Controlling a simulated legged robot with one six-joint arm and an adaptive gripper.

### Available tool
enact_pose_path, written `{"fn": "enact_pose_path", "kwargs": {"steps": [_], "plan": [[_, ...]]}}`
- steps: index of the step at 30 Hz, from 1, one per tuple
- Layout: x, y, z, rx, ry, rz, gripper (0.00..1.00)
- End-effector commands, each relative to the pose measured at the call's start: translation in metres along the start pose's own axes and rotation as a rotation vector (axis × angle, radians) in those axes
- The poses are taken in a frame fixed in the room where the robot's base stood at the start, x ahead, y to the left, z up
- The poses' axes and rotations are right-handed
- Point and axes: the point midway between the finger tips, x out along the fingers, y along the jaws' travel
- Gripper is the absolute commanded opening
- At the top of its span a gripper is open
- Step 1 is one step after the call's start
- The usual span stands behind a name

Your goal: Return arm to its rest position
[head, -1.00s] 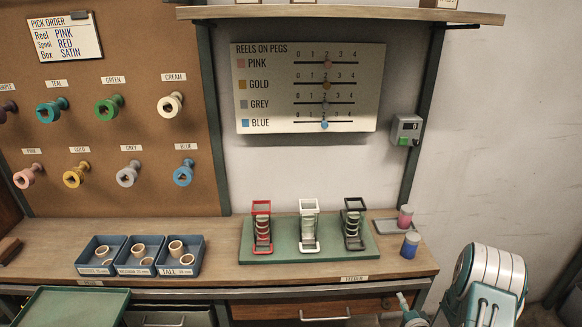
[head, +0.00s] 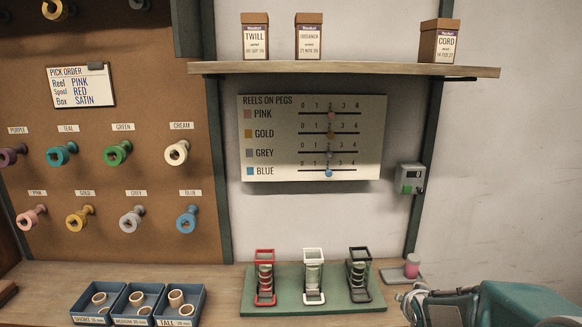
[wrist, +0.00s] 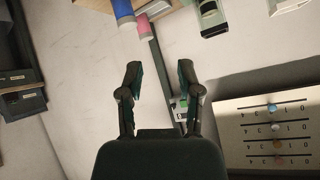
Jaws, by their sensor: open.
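My gripper (wrist: 160,70) is open, with nothing between its two fingers in the wrist view. The wrist view is upside down, and the fingers are apart from the wall behind them. My arm (head: 500,305) fills the lower right corner of the head view, right of the green rack base. In the head view the gripper's fingers cannot be made out clearly.
A pink spool (head: 411,266) stands at the bench's right end; a blue spool (wrist: 123,8) shows beside it in the wrist view. The green stand (head: 285,300) holds red, white and black frames. A shelf (head: 340,69) carries three boxes.

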Motion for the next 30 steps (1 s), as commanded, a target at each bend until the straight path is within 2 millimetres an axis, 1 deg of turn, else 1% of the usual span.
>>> {"fn": "enact_pose_path", "kwargs": {"steps": [1,5,6,10,14,18,21,25,27,30], "plan": [[-0.019,-0.006,-0.001,-0.028,-0.011,0.005,0.46],[-0.063,-0.015,0.007,-0.100,-0.066,0.026,0.46],[-0.077,-0.018,0.011,-0.123,-0.085,0.029,0.46],[-0.121,-0.024,0.027,-0.196,-0.149,0.032,0.46],[-0.164,-0.027,0.047,-0.270,-0.216,0.020,0.46],[-0.209,-0.028,0.074,-0.354,-0.294,-0.008,0.46],[-0.236,-0.026,0.094,-0.409,-0.344,-0.034,0.46],[-0.257,-0.024,0.111,-0.458,-0.389,-0.060,0.46],[-0.263,-0.023,0.116,-0.471,-0.402,-0.066,0.46],[-0.264,-0.022,0.118,-0.477,-0.409,-0.069,0.46]]}}
